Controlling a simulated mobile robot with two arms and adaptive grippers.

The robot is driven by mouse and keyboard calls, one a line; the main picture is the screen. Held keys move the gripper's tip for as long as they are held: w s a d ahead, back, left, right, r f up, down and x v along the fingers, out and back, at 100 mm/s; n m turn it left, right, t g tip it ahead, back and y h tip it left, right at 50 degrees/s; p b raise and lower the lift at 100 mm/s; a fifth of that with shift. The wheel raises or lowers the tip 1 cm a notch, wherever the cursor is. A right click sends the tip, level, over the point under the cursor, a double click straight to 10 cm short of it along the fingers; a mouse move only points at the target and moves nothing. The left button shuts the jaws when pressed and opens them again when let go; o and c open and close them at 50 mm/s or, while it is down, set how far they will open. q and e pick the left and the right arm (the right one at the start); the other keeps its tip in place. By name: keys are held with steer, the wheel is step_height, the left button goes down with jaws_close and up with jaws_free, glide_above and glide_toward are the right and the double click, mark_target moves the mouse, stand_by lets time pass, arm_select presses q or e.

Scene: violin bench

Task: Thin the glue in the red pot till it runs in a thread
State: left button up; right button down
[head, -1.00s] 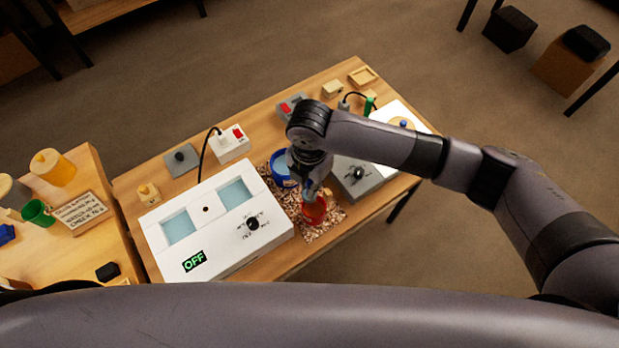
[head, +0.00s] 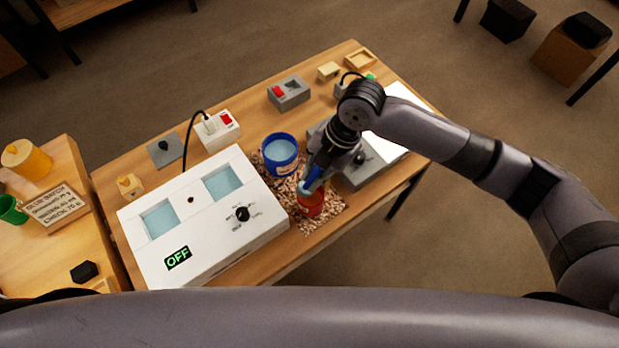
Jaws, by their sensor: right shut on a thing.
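The red pot (head: 312,205) stands on a speckled mat (head: 325,221) near the bench's front edge. My right gripper (head: 311,178) reaches down from the upper right, tilted, just above the pot's mouth. It is shut on a small blue thing (head: 308,187) with a pale end, at or over the pot's rim; I cannot tell if it touches. The gripper hides part of the pot's opening, so the glue's state does not show. A blue pot (head: 281,154) with pale blue liquid stands just behind, to the left. My left gripper is not in view.
A white two-basin bath (head: 203,259) with a dial and green "OFF" display stands left of the pots. A grey box (head: 369,172) lies right, under my arm. A sign (head: 56,206) lies on the left table.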

steer(key=shift+w+d+f+g+y+b, duration=0.1)
steer(key=shift+d+f+g+y+b, duration=0.2)
steer(key=shift+y+b, duration=0.95)
steer(key=shift+w+d+f+g+y+b, duration=0.2)
steer(key=shift+d+y+b, duration=0.4)
steer(key=shift+b, duration=1.05)
steer(key=shift+d+f+g+y+b, duration=0.2)
steer(key=shift+f+y+b, duration=0.1)
steer(key=shift+y+b, duration=1)
steer(key=shift+s+h, duration=0.1)
steer(key=shift+h, duration=0.15)
